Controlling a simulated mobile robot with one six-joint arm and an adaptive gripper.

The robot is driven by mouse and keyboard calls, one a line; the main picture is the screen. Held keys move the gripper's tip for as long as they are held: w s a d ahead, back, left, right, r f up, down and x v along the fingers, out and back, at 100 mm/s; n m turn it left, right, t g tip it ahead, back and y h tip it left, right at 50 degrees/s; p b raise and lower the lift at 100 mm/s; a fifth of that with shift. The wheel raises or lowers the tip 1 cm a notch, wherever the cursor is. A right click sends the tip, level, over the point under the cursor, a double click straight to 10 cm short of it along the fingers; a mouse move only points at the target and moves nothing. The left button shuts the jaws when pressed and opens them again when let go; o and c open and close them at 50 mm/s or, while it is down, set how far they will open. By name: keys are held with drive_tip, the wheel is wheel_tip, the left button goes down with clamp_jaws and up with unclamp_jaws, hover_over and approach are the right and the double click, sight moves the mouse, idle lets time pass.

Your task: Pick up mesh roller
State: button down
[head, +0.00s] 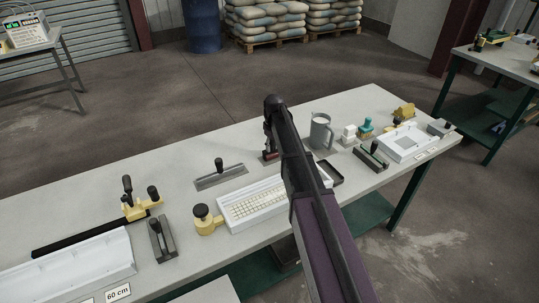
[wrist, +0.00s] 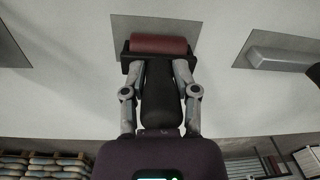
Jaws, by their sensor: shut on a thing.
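The mesh roller (wrist: 160,43) has a reddish-brown cylinder and a dark handle. In the wrist view my gripper (wrist: 158,70) is shut on it, with a grey finger on each side of the dark handle and the cylinder beyond the fingertips. In the head view my arm comes in from the bottom and hides most of the roller; a small reddish part (head: 267,155) shows at the left of the arm, over the table. I cannot tell whether the roller touches the table or a grey plate (wrist: 125,22) seen behind it.
The grey table (head: 180,165) holds a white tray with a cream grid (head: 257,203), a flat trowel (head: 220,177), a yellow-based tool (head: 207,224) and a grey mug (head: 321,131) close to my arm. A white tray (head: 405,146) stands at the right end.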

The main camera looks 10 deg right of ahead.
drive_tip(key=shift+r, duration=0.15)
wheel_tip(320, 180, up, 10)
drive_tip(key=p, duration=1)
idle(0.9)
drive_tip(key=shift+a, duration=0.15)
